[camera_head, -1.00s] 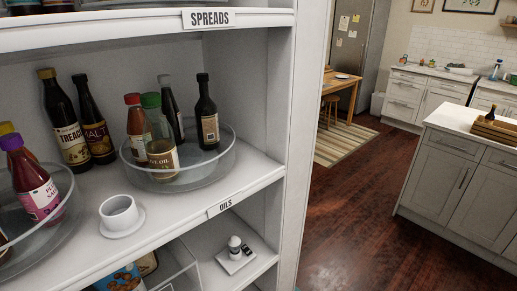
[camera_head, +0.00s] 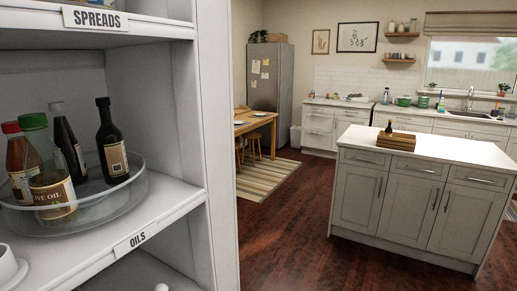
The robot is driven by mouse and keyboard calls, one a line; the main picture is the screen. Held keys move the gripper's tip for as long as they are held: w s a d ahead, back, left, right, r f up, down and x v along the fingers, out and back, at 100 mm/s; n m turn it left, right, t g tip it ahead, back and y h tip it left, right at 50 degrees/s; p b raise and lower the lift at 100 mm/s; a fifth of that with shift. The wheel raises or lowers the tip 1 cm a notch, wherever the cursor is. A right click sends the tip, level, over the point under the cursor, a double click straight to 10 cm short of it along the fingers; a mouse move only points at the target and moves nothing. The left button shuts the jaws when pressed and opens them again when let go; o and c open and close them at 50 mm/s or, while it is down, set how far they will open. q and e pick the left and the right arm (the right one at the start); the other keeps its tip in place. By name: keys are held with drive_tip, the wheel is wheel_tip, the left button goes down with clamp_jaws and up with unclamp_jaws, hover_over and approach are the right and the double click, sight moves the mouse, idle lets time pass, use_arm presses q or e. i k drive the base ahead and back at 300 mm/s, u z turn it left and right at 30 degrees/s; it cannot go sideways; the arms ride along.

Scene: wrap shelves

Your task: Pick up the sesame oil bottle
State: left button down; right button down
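I cannot read "sesame oil" on any label. A small dark bottle (camera_head: 389,128) stands upright at a wooden crate (camera_head: 397,144) on the kitchen island; it is too small to read, and its lower part is hidden. On the shelf at left, a clear round turntable (camera_head: 137,192) holds a green-capped olive oil bottle (camera_head: 50,180), a red-capped bottle (camera_head: 19,165), a dark bottle (camera_head: 67,140) partly hidden behind them, and a dark bottle with a tan label (camera_head: 112,145). Neither gripper is in view.
The shelf unit's side panel (camera_head: 218,150) stands between the shelves and the room. The white island (camera_head: 460,151) stands at right. Open wooden floor (camera_head: 290,230) lies between them. A wooden table (camera_head: 250,122) and stools stand farther back.

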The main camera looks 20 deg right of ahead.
sight(389, 131)
drive_tip(key=z, duration=1.3)
drive_tip(key=i, duration=3.25)
drive_tip(key=u, duration=0.15)
drive_tip(key=i, duration=1.85)
drive_tip(key=u, duration=0.05)
